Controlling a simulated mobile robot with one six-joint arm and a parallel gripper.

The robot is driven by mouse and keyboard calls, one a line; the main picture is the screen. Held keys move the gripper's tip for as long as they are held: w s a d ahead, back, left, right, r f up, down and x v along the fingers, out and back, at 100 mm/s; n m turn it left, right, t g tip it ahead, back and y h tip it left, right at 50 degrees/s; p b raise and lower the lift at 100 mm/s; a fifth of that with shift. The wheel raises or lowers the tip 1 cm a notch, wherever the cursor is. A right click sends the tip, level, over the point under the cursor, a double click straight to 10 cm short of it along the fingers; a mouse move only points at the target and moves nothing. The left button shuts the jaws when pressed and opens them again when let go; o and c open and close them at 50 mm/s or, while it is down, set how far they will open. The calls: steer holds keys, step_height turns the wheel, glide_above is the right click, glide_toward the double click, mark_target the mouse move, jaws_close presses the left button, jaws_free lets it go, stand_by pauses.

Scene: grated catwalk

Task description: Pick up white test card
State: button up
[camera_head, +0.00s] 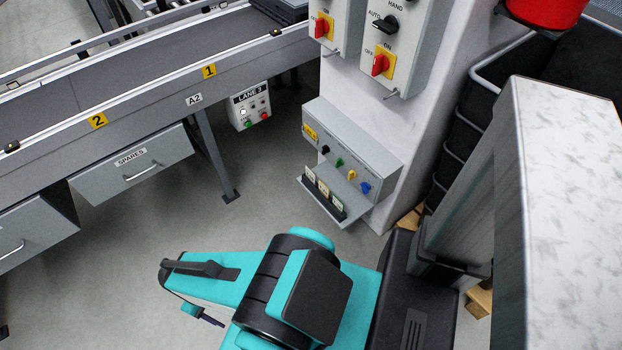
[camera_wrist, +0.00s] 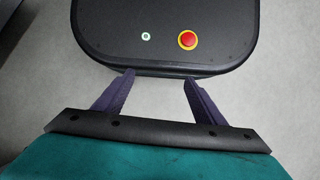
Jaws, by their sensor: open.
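A grey panel box (camera_head: 352,160) with several coloured knobs is mounted low on the white column. On its lower ledge a dark holder (camera_head: 336,210) carries small upright cards. The one at its left end (camera_head: 309,174) looks whitish and may be the white test card; the cards are too small to read. My gripper shows in the wrist view (camera_wrist: 157,82) with its two purple fingers apart and nothing between them. In the head view it is mostly hidden by my arm, below and left of the panel box. No card shows in the wrist view.
A conveyor (camera_head: 130,90) with drawers beneath runs along the left. A lane control box (camera_head: 250,106) hangs from it, near a support leg (camera_head: 215,155). Switch boxes (camera_head: 390,45) sit higher on the column. A black wire-framed crate (camera_head: 470,130) stands right. Floor between conveyor and column is clear.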

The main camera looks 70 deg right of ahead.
steer(key=w+d+f+m+t+b, duration=0.15)
steer(key=w+d+m+b, duration=0.35)
steer(key=d, duration=0.5)
steer(key=w+d+f+m+t+b, duration=0.15)
steer(key=w+d+m+b, duration=0.4)
steer(key=d, duration=0.55)
steer(key=m+h+b, duration=0.4)
steer(key=m+b, duration=0.9)
steer(key=b, duration=0.2)
glide_toward(310, 174)
steer(key=s+v, duration=0.1)
steer(key=v, duration=0.2)
steer(key=shift+w+r, duration=0.1)
steer(key=shift+w, duration=0.4)
steer(key=shift+b+x, duration=1.5)
steer(key=shift+x, duration=2.8)
